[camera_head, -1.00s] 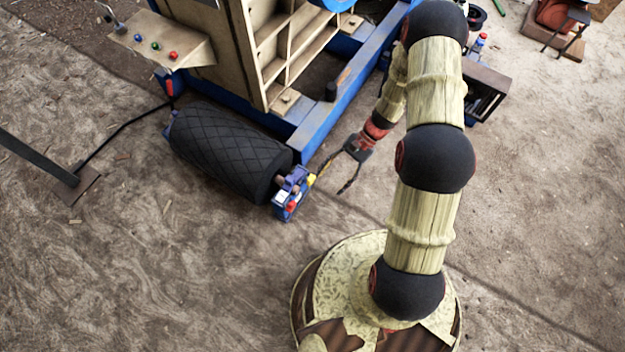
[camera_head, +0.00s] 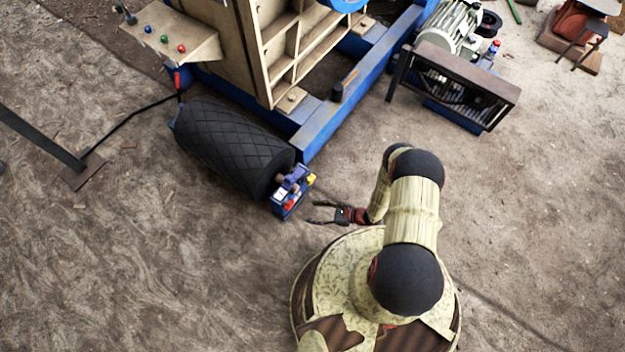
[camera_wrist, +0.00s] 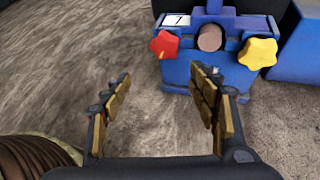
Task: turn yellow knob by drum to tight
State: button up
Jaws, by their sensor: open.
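The yellow knob (camera_wrist: 259,53) is star-shaped and sits on the right of a blue bearing block (camera_wrist: 203,75) in the wrist view. In the head view the yellow knob (camera_head: 311,180) is at the block's right side, at the end of the black ridged drum (camera_head: 232,148). A red star knob (camera_wrist: 164,45) is on the block's left. My gripper (camera_wrist: 166,80) is open and empty, short of the block and apart from both knobs. Its fingers point toward the block, with the yellow knob beyond and to the right of the right finger. In the head view my gripper (camera_head: 313,212) is right of the block.
The blue machine frame (camera_head: 360,85) runs behind the drum. A slatted motor guard (camera_head: 460,85) stands at the upper right. A control panel with coloured buttons (camera_head: 175,38) is at the upper left. The ground in front of the block is open.

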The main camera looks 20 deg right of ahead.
aim_at(312, 180)
jog(key=w+d+m+t+h, duration=0.2)
jog(key=w+d+t+h, duration=0.15)
jog(key=w+d, duration=0.6)
jog(key=shift+t, duration=0.25)
jog(key=shift+a+r+b+x, duration=0.15)
jog(key=shift+b+x, duration=0.3)
jog(key=shift+x, duration=1.1)
jog(key=shift+r+b+x, duration=0.1)
jog(key=shift+b+x, duration=0.4)
jog(key=shift+x, duration=1.1)
jog(key=shift+a+r+b+x, duration=0.15)
jog(key=shift+b+x, duration=0.3)
jog(key=shift+x, duration=1.1)
jog(key=shift+c, duration=0.2)
jog(key=c, duration=1.1)
